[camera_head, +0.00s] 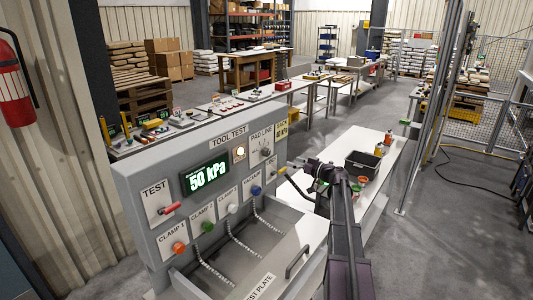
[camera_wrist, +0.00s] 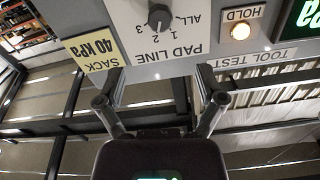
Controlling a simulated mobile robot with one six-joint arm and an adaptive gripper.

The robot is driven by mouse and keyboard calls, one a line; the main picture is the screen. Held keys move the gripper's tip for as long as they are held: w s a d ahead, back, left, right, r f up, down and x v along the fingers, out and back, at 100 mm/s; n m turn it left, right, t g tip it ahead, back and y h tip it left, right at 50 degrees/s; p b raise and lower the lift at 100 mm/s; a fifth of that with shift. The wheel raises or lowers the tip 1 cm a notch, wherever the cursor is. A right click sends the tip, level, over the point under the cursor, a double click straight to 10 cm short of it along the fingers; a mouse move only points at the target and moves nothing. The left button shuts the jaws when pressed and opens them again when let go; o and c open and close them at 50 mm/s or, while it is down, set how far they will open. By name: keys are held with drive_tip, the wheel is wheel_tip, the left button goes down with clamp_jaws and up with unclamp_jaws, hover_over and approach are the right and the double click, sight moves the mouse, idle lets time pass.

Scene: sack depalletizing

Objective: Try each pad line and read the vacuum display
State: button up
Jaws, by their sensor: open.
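The grey tool test panel (camera_head: 150,185) stands at front left. Its green display (camera_head: 206,174) reads 50 kPa. The PAD LINE knob (camera_head: 265,152) is dark, at the panel's upper right; it also shows at the top of the wrist view (camera_wrist: 160,17). Its pale mark points toward the low numbers; I cannot tell exactly which. A round HOLD lamp (camera_head: 239,152) glows. A yellow label (camera_head: 282,131) reads SACK 40 KPA. The TEST switch (camera_head: 170,209) has a red handle. My gripper (camera_wrist: 160,80) is open and empty, in front of the knob and apart from it.
A white bench (camera_head: 385,150) holding a black bin (camera_head: 362,163) is at right. Open floor lies beyond.

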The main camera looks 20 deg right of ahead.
sight(268, 153)
idle(0.4)
drive_tip(key=x, duration=1.3)
drive_tip(key=shift+w+a, duration=0.2)
drive_tip(key=shift+w, duration=0.15)
drive_tip(key=c, duration=1.2)
